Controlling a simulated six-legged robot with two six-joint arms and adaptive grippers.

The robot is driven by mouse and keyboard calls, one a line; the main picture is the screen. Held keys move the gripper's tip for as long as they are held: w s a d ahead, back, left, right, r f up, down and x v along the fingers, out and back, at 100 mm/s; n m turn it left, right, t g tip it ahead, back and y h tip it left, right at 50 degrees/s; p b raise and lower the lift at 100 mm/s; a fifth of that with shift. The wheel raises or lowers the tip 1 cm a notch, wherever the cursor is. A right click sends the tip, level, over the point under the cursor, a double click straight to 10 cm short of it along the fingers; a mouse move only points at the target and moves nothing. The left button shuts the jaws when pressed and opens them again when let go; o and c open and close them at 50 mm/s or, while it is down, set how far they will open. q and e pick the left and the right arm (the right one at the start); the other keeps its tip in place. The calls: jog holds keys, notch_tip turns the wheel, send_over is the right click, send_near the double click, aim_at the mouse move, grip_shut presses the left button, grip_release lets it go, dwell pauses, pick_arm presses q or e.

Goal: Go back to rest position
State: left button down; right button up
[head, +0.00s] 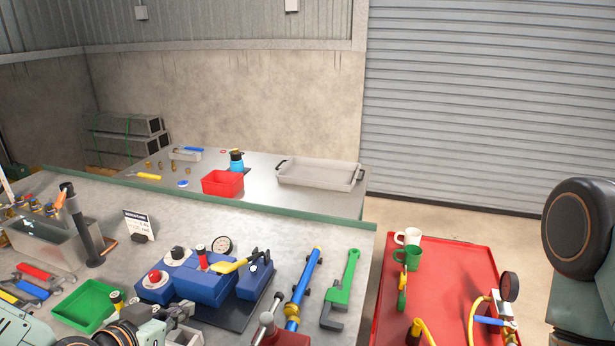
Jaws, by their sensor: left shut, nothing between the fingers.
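My left gripper (176,313) shows at the bottom left edge of the head view, with black joints and pale grey-green links. It is shut and empty, low over the front of the grey workbench (345,240). It is beside the green tray (88,305) and in front of the blue valve block (200,275). Part of the arm is cut off by the frame's lower edge. My right gripper is not in view.
A blue bar tool (303,285), a green wrench (343,290) and a metal bin (50,245) are on the bench. A red cart (450,265) with two mugs stands right. A rear table holds a red bin (222,183) and grey tray (318,175).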

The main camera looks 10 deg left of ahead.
pick_arm(q)
jog(key=s+d+f+g+b, duration=0.2)
jog(key=s+f+g+b, duration=0.2)
jog(key=f, duration=0.8)
jog(key=s+d+f+n+g+y+b, duration=0.1)
jog(key=s+d+f+g+b, duration=0.1)
jog(key=s+f+g+b, duration=0.2)
jog(key=s+d+f+g+b, duration=0.2)
jog(key=s+f+g+b, duration=0.2)
jog(key=s+f+b, duration=0.5)
jog(key=s+f, duration=0.8)
jog(key=f, duration=0.3)
jog(key=shift+s+d+f+n+y+b, duration=0.2)
jog(key=shift+s+d+n+y+b, duration=0.1)
jog(key=shift+n+y+b, duration=0.1)
jog(key=shift+w, duration=0.1)
